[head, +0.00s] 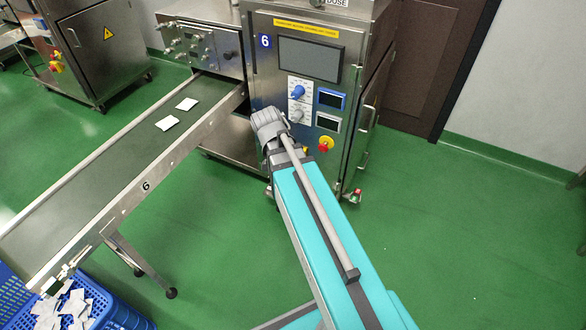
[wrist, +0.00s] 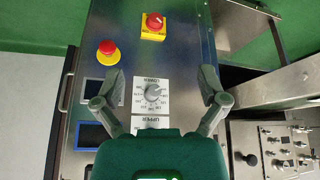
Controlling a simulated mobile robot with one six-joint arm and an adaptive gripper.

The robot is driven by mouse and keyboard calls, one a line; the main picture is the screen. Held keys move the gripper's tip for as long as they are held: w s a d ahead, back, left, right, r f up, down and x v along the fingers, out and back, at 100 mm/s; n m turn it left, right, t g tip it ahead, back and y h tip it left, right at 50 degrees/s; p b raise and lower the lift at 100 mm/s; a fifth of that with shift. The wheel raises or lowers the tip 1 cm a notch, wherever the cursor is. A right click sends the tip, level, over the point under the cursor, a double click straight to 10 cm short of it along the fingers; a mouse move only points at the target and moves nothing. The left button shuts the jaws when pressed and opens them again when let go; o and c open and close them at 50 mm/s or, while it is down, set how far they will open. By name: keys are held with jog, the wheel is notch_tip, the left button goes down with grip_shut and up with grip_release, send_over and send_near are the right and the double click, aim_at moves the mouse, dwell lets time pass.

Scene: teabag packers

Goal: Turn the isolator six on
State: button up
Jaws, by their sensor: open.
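Machine six (head: 262,80) is a steel cabinet with a blue 6 label (head: 265,41). Its isolator (wrist: 153,26) is a red rotary switch on a yellow plate, at the top of the wrist view. I cannot tell its setting for sure. In the head view my arm mostly hides it. A red mushroom button (wrist: 108,52) on a yellow base is beside it, also in the head view (head: 326,144). My gripper (wrist: 159,83) is open and empty, with its fingers on either side of the LOWER dial (wrist: 153,92) in the picture, apart from the isolator. The head view hides its fingers.
Two small displays (head: 331,99) and a blue-knobbed dial (head: 297,92) share the panel, under a dark screen (head: 309,60). A conveyor (head: 110,165) with two teabag packets stands left. A blue crate (head: 118,312) holds packets. Green floor is clear at right.

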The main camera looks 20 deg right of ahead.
jog(key=w+d+f+m+t+h+b, duration=0.1)
jog(key=w+d+f+m+b, duration=0.1)
jog(key=f+b, duration=0.6)
jog(key=w+d+f+m+t+h+b, duration=0.1)
jog(key=w+d+f+m+t+b, duration=0.1)
jog(key=w+d+f+b, duration=0.3)
notch_tip(320, 180, down, 4)
jog(key=b, duration=0.6)
jog(key=shift+w+d+r+m+h, duration=0.2)
jog(key=shift+m+h, duration=0.1)
jog(key=shift+m, duration=0.1)
jog(key=shift+f, duration=0.1)
jog(key=b+x, duration=0.9)
jog(key=x, duration=0.4)
jog(key=shift+w+d+b, duration=0.1)
jog(key=shift+w+b, duration=0.2)
jog(key=shift+w, duration=0.05)
